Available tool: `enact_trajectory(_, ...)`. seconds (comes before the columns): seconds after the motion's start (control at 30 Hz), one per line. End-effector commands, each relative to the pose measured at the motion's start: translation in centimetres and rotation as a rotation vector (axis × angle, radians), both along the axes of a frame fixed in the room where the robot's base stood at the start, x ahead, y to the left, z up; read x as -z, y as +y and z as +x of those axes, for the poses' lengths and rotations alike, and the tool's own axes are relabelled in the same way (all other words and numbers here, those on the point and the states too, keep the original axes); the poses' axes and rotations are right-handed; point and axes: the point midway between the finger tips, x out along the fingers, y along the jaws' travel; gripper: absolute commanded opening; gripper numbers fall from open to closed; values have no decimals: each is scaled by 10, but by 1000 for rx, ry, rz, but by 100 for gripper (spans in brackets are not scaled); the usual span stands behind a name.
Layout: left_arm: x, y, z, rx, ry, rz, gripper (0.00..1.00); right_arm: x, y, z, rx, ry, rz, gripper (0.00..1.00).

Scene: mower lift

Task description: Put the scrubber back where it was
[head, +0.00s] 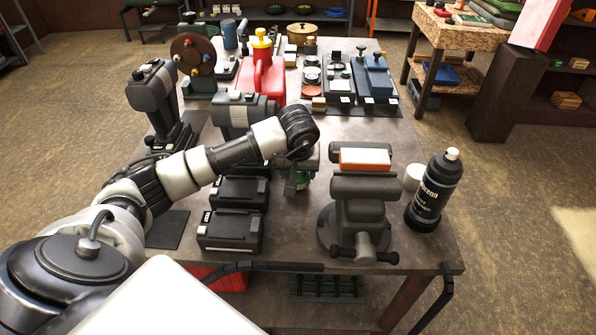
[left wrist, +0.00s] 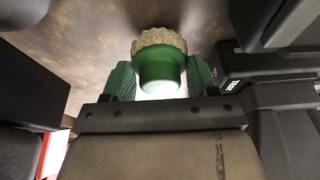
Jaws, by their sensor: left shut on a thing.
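The scrubber (left wrist: 160,62) has a green round body and a rough tan bristle end, seen in the left wrist view. My left gripper (left wrist: 160,82) is shut on its green body, one green finger pad on each side. The bristle end points away from the palm, toward the brown tabletop. In the head view my left gripper (head: 297,172) is over the middle of the workbench (head: 300,230), between the black battery packs and the vise. There my wrist and fingers hide most of the scrubber. My right gripper is out of view.
A grey vise (head: 362,205) holding an orange and white block (head: 365,159) stands right of my gripper. Beside it is a black bottle (head: 435,190). Black battery packs (head: 230,230) lie left. A red jug (head: 262,80) and tool trays (head: 340,85) are behind.

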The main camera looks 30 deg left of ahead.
Motion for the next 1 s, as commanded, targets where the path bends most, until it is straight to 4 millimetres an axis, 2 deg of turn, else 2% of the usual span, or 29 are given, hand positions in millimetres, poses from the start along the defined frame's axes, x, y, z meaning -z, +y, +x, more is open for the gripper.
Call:
enact_trajectory(0.1, 13, 0, -1, 0, 2, 0, 36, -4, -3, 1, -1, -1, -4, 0)
enact_trajectory(0.47, 18, 0, 0, 0, -2, 1, 36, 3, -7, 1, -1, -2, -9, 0)
enact_trajectory(0.5, 16, 0, 0, 0, -1, 0, 64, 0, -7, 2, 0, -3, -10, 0)
enact_trajectory(0.63, 16, 0, 0, 0, -1, 1, 84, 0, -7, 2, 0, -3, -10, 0)
enact_trajectory(1.0, 10, 0, 0, 1, -1, 1, 84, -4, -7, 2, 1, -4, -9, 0)
